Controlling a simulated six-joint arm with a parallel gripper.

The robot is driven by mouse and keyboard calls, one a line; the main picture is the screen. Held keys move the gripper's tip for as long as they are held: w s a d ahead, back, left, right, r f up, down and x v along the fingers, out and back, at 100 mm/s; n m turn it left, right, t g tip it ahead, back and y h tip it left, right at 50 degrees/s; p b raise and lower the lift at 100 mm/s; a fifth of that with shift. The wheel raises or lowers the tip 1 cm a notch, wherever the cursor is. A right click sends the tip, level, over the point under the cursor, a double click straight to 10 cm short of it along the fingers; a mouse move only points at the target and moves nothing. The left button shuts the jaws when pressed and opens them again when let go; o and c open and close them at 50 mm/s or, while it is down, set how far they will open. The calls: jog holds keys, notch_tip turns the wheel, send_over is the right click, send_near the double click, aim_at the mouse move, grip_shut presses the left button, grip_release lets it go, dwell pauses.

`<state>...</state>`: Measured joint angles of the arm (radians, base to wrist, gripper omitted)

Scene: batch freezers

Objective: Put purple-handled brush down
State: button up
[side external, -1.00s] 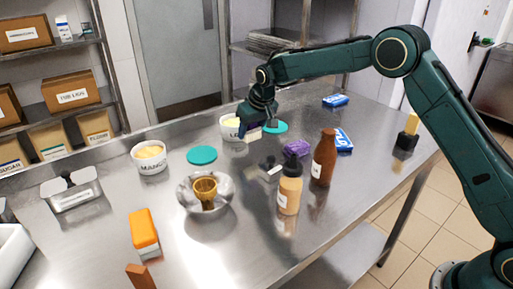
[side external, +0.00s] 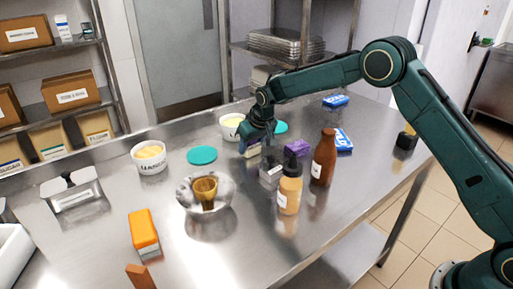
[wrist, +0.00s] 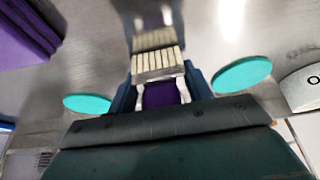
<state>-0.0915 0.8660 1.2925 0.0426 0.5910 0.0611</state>
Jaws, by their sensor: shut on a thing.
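The purple-handled brush (wrist: 160,94) is between the two fingers of my gripper (wrist: 160,92) in the wrist view. Its pale bristles point forward, close above the steel table, where their reflection shows. In the side external view my gripper (side external: 255,148) is low over the table, behind the dark-capped tan bottle. The brush's light bristle end (side external: 252,151) shows just below the fingers. I cannot tell whether it touches the table.
A purple block (side external: 297,147) lies right of the gripper, with a brown bottle (side external: 323,158) and tan bottle (side external: 289,188) in front. A white tub (side external: 231,126) stands behind. Teal lids (side external: 202,155) lie nearby. A metal bowl (side external: 188,197) stands front left.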

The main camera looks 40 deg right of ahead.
jog(key=shift+f, duration=0.15)
jog(key=o, duration=1)
jog(key=shift+c, duration=0.2)
jog(key=v, duration=1.2)
